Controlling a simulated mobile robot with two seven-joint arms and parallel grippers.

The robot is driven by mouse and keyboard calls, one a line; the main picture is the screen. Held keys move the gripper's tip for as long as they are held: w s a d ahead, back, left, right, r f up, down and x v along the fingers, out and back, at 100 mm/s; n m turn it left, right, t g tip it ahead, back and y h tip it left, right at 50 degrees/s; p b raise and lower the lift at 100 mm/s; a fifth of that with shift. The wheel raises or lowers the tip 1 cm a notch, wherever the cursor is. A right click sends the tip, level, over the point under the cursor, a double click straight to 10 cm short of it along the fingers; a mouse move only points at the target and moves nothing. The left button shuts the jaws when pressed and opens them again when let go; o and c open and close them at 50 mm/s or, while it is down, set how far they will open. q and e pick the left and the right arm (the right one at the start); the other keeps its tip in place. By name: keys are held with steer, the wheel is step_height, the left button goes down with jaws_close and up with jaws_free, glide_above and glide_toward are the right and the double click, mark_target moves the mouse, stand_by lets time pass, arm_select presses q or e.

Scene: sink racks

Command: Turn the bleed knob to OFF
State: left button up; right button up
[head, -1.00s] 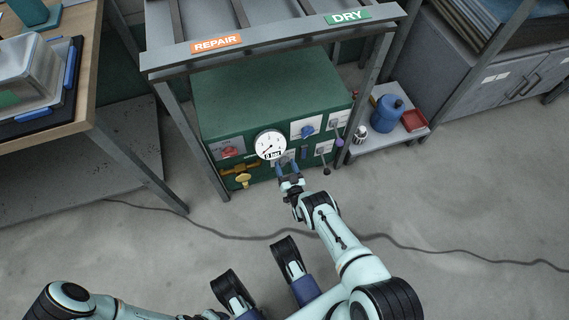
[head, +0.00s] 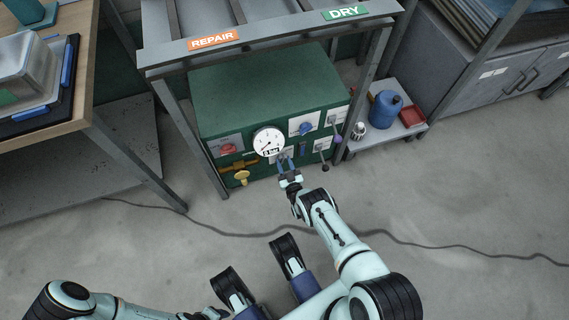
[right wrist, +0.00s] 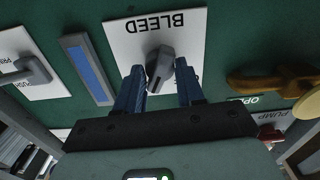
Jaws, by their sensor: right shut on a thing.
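The bleed knob (right wrist: 160,64) is a grey pointer knob on a white plate (right wrist: 120,38) marked BLEED, upside down in the right wrist view. My right gripper (right wrist: 161,82) is shut on the knob, with one blue finger on each side of it. The lettering under the knob is mostly hidden by the fingers, so the marked position cannot be read. In the head view my right gripper (head: 286,163) is at the front of the green machine (head: 265,95), just below the gauge, and hides most of the knob.
A round white gauge (head: 268,141) reads 0 bar. A low shelf (head: 385,135) with a blue can stands right. A cable crosses the floor.

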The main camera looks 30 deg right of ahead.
steer(key=n, duration=1.1)
steer(key=shift+n, duration=0.4)
steer(key=shift+w+n, duration=0.1)
steer(key=shift+n, duration=1.6)
steer(key=o, duration=1.1)
steer(key=shift+c, duration=0.2)
steer(key=shift+s, duration=0.2)
